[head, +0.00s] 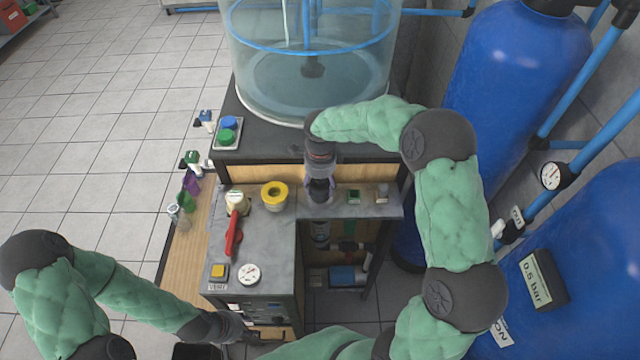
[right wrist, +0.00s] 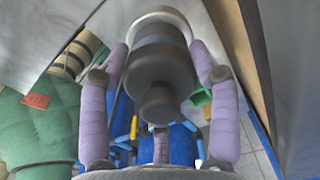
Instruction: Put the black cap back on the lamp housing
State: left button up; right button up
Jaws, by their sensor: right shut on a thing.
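The black cap (right wrist: 160,70) is between the two purple fingers of my right gripper (right wrist: 160,85), which is shut on it. In the head view the right gripper (head: 320,188) points down over the grey shelf at the back of the bench, with the dark cap mostly hidden between its fingers. A pale round rim (right wrist: 160,14) shows at the far end of the cap in the right wrist view. It may be the lamp housing; I cannot tell whether the cap touches it. My left gripper (head: 245,333) is low at the front of the bench, and its fingers are not clear.
A yellow-rimmed jar (head: 274,195), a red-handled tool (head: 233,232) and a round gauge (head: 248,274) are on the bench to the left. Small green and white items (head: 354,196) sit right of the right gripper. A clear tank (head: 310,60) stands behind; blue tanks (head: 520,70) stand right.

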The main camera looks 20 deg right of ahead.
jog(key=o, duration=1.2)
jog(key=shift+o, duration=1.1)
jog(key=shift+w+r, duration=0.1)
jog(key=shift+r, duration=0.1)
jog(key=shift+r+p, duration=0.35)
jog(key=shift+r, duration=0.1)
jog(key=shift+r+p, duration=2.15)
jog(key=shift+r, duration=1.8)
